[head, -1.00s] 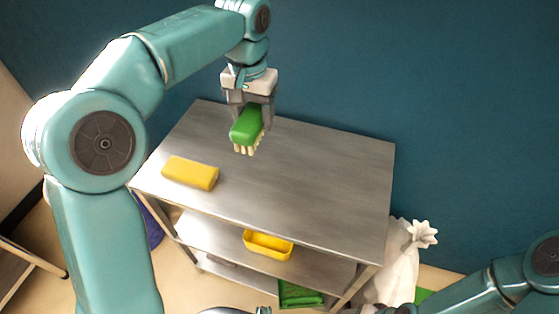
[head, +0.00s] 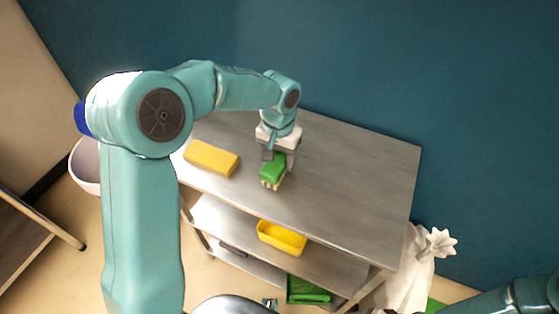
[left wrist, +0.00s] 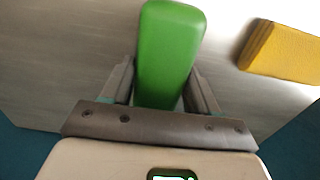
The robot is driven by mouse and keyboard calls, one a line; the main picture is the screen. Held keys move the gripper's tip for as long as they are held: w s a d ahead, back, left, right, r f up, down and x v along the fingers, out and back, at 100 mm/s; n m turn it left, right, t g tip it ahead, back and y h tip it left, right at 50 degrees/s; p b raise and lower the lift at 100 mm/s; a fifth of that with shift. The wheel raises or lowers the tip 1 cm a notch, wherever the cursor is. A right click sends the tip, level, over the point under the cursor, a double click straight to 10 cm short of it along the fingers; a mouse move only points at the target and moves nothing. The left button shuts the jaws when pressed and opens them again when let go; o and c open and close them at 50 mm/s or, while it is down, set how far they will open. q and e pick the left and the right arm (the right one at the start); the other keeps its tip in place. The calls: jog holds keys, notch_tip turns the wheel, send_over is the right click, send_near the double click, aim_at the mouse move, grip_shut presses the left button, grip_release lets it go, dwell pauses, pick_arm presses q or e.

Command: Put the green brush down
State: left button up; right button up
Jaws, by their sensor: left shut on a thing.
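The green brush (head: 272,168) has a green block body and pale bristles pointing down. My left gripper (head: 277,160) is shut on it, with a finger on each side, low over the metal table top (head: 345,185). I cannot tell whether the bristles touch the table. In the left wrist view the brush (left wrist: 170,50) sits between the two fingers (left wrist: 160,88). My right gripper is not clearly in view; only part of my right arm shows at the lower right.
A yellow sponge-like block (head: 211,158) lies on the table left of the brush; it also shows in the left wrist view (left wrist: 283,50). The table top to the right is bare. A yellow tub (head: 282,238) and a green crate (head: 308,290) are on lower shelves. A white sack (head: 405,275) stands at right.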

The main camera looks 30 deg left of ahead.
pick_arm(q)
jog(key=shift+f, duration=0.9)
jog(key=shift+f, duration=0.2)
jog(key=o, duration=1.1)
jog(key=shift+w, duration=0.1)
jog(key=shift+r, duration=0.2)
